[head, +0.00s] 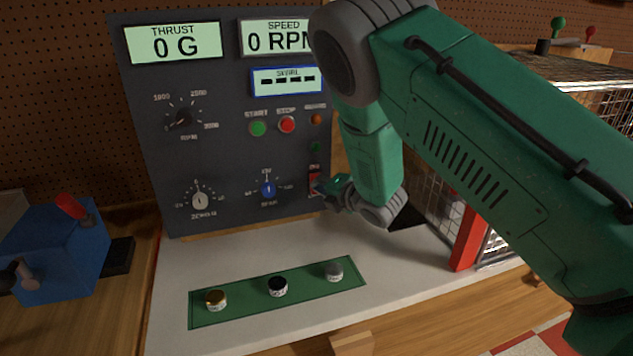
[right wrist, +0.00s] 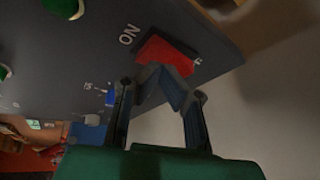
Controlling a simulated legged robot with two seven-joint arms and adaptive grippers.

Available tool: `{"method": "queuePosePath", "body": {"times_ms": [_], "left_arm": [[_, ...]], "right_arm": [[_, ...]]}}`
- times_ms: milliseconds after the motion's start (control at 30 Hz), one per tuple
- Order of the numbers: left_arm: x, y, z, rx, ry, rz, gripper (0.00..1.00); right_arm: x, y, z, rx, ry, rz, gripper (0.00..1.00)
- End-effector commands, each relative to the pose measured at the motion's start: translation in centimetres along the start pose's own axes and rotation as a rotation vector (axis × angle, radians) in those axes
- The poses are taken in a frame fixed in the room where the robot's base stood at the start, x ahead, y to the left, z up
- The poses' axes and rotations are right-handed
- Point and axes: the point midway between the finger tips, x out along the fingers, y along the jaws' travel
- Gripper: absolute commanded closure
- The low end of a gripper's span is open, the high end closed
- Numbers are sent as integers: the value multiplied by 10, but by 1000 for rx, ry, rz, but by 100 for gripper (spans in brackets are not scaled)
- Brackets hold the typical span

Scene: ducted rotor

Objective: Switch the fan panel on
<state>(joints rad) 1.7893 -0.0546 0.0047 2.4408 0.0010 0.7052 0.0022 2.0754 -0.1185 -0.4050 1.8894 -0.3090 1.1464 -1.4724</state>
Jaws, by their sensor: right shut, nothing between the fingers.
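The dark fan panel (head: 225,170) stands upright at the back of the white bench, with lit displays reading THRUST 0 G and SPEED 0 RPM. Its red rocker switch (head: 314,183) is at the lower right edge, partly hidden by my right gripper (head: 330,190). In the right wrist view the red switch (right wrist: 170,57) shows with ON lettering beside it. My right gripper (right wrist: 163,75) is shut and empty, its fingertips overlapping the switch's lower edge; I cannot tell whether they touch it. My left gripper is not in view.
A green mat (head: 245,297) with three small weights lies on the white bench. A blue box (head: 55,250) with a red lever stands at left. A wire cage (head: 600,100) with a red post (head: 467,238) is at right, partly behind my arm.

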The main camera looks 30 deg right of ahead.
Motion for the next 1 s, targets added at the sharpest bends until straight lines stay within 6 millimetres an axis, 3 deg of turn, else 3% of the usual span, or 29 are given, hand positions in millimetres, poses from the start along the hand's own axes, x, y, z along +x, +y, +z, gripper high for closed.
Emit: {"method": "queuePosePath", "body": {"times_ms": [1000], "left_arm": [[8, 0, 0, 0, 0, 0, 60]], "right_arm": [[-16, -14, -10, 0, 1, -1, 100]]}}
